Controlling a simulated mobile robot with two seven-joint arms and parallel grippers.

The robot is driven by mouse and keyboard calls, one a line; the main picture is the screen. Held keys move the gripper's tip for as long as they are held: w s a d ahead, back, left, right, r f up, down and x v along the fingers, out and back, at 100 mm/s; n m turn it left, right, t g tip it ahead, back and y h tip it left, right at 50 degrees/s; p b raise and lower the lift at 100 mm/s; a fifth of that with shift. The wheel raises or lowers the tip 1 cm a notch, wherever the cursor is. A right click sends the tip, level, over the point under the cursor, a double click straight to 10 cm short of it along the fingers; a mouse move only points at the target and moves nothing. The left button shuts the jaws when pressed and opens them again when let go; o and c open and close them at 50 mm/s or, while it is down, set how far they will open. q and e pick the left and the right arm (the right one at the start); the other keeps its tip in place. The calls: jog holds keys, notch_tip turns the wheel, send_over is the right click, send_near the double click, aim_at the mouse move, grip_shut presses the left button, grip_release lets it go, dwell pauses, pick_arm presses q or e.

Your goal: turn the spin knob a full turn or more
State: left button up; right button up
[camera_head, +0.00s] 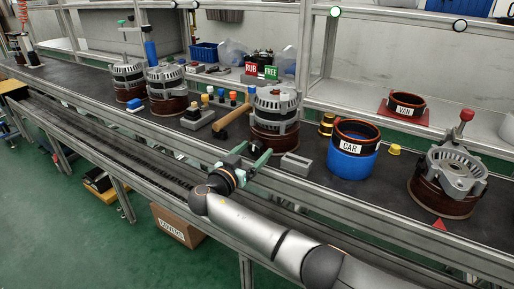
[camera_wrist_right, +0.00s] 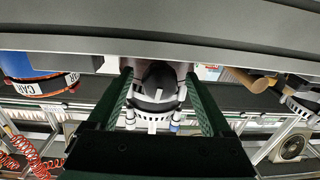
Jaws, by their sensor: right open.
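A dark round knob (camera_wrist_right: 158,74), which looks like the spin knob, sits between the fingers of my right gripper (camera_wrist_right: 158,80) in the wrist view. The two green fingers stand apart, one on each side, with a gap visible beside the knob. In the head view my right gripper (camera_head: 249,162) is at the bench's front edge, just in front of the middle alternator (camera_head: 275,118). There the knob is small and partly hidden by the fingers. I cannot tell whether either finger touches it. My left gripper is not in view.
A grey block (camera_head: 290,165) lies close to the right of my gripper. The blue CAR ring holder (camera_head: 352,165) and another alternator with a red knob (camera_head: 440,180) stand further right. A wooden-handled mallet (camera_head: 232,122) lies to the left. The bench rail runs along the front.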

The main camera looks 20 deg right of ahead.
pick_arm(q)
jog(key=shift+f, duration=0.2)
pick_arm(e)
jog(key=shift+c, duration=0.2)
grip_shut()
dwell(0.5)
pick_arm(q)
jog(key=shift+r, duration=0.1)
pick_arm(e)
jog(key=n, duration=0.2)
jog(key=shift+d+n, duration=0.1)
jog(key=shift+n, duration=0.3)
jog(key=shift+r+n, duration=0.1)
jog(key=shift+n, duration=1.5)
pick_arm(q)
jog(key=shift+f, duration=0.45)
pick_arm(e)
jog(key=shift+n, duration=0.5)
